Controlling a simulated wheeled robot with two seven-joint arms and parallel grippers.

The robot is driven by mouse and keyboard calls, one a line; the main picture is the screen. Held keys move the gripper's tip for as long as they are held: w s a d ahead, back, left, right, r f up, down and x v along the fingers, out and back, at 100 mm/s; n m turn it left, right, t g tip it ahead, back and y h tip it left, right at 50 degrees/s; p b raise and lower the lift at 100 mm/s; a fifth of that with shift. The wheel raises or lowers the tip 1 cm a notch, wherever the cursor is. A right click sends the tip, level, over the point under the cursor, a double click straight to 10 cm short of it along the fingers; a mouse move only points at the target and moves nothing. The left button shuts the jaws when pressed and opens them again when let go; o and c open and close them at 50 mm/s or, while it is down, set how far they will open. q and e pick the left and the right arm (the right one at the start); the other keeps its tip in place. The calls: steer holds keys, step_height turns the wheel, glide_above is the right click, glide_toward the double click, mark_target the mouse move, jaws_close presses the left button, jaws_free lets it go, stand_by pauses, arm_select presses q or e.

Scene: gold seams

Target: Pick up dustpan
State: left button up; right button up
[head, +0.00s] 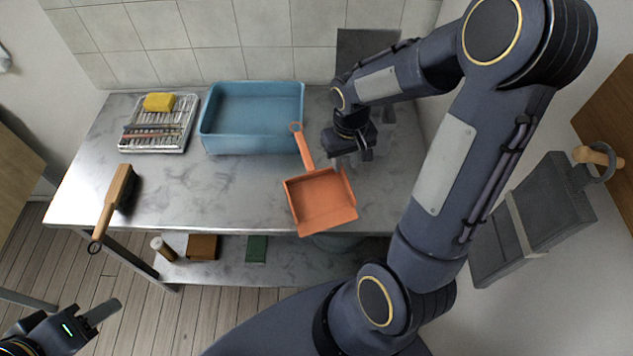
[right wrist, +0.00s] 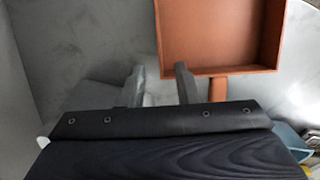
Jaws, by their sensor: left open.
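The orange dustpan (head: 322,200) lies on the table near its front edge. Its pan faces the front and its handle points back, ending in a ring near the blue basin. My right gripper (head: 352,160) is just right of the handle in the head view. In the right wrist view, the fingers (right wrist: 160,85) are apart with nothing between them. There the dustpan (right wrist: 222,35) is at the upper right, with its handle beside the right finger and outside the gap. My left gripper (head: 100,314) is open at the lower left, away from the table.
A blue basin (head: 251,143) stands at the back middle. A rack (head: 135,148) with a yellow sponge (head: 159,102) is at the back left. A wooden-handled brush (head: 117,195) lies at the left edge. A lower shelf (head: 290,264) holds small blocks. The table's middle is clear.

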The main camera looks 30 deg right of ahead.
mark_target(344, 171)
step_height(344, 171, down, 4)
steer(key=b, duration=0.2)
steer(key=shift+f+b, duration=0.2)
steer(key=shift+b, duration=0.2)
steer(key=shift+r, duration=0.1)
jaws_close()
steer(key=shift+r, duration=0.1)
